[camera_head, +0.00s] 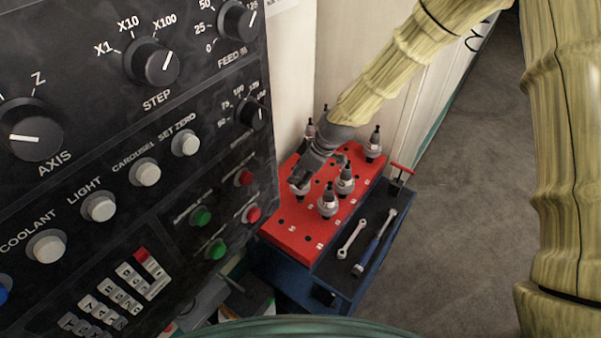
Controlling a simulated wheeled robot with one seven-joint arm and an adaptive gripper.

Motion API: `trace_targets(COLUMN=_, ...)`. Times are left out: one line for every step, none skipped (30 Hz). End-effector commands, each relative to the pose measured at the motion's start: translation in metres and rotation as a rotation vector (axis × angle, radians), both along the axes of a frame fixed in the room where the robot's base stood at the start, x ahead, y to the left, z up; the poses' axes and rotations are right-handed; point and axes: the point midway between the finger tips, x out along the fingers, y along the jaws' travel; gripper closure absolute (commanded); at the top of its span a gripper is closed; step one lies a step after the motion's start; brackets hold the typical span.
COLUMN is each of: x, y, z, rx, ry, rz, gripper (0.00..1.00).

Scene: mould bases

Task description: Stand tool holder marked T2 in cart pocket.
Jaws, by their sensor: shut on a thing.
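My gripper (306,174) is at the left part of the cart's red top and points down. It is shut on a grey tool holder (299,188), which is partly hidden by the gripper. I cannot read any T2 mark, and I cannot tell whether the held holder is seated in a pocket or just above one. The red pocket plate (290,239) has rows of small dark holes and white labels too small to read. Other tool holders stand upright in it: one at the front (328,201), one behind it (345,180) and one at the back right (373,146).
The dark blue cart (318,289) has a side tray with a wrench (351,239) and a blue-handled tool (366,257). A red handle (402,168) sticks out at its right. A black control panel (120,140) fills the left. Grey floor (450,240) is clear at right.

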Motion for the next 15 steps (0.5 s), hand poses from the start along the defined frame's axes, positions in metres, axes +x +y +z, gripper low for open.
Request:
trace_targets(x=0.001, y=0.000, z=-0.001, rx=0.001, ry=-0.003, rz=0.000, gripper=1.00)
trace_targets(x=0.001, y=0.001, z=-0.002, rx=0.001, ry=-0.003, rz=0.000, gripper=1.00)
trace_targets(x=0.001, y=0.001, z=-0.003, rx=0.001, ry=-0.003, rz=0.000, gripper=1.00)
trace_targets(x=0.001, y=0.001, z=-0.004, rx=0.001, ry=-0.003, rz=0.000, gripper=1.00)
trace_targets(x=0.001, y=0.000, z=-0.005, rx=0.001, ry=-0.003, rz=0.000, gripper=1.00)
trace_targets(x=0.001, y=0.001, z=-0.006, rx=0.001, ry=-0.003, rz=0.000, gripper=1.00)
trace_targets(x=0.001, y=0.000, z=-0.007, rx=0.001, ry=-0.003, rz=0.000, gripper=1.00)
trace_targets(x=0.001, y=0.000, z=-0.008, rx=0.001, ry=-0.003, rz=0.000, gripper=1.00)
trace_targets(x=0.001, y=0.001, z=-0.009, rx=0.001, ry=-0.003, rz=0.000, gripper=1.00)
trace_targets(x=0.001, y=0.001, z=-0.010, rx=0.001, ry=-0.003, rz=0.000, gripper=1.00)
trace_targets(x=0.001, y=0.000, z=-0.011, rx=0.001, ry=-0.003, rz=0.000, gripper=1.00)
trace_targets(x=0.001, y=0.000, z=-0.013, rx=0.001, ry=-0.003, rz=0.000, gripper=1.00)
trace_targets(x=0.001, y=0.001, z=-0.013, rx=0.001, ry=-0.003, rz=0.000, gripper=1.00)
trace_targets(x=0.001, y=0.001, z=-0.014, rx=0.001, ry=-0.003, rz=0.000, gripper=1.00)
trace_targets(x=0.001, y=0.001, z=-0.016, rx=0.001, ry=-0.003, rz=0.000, gripper=1.00)
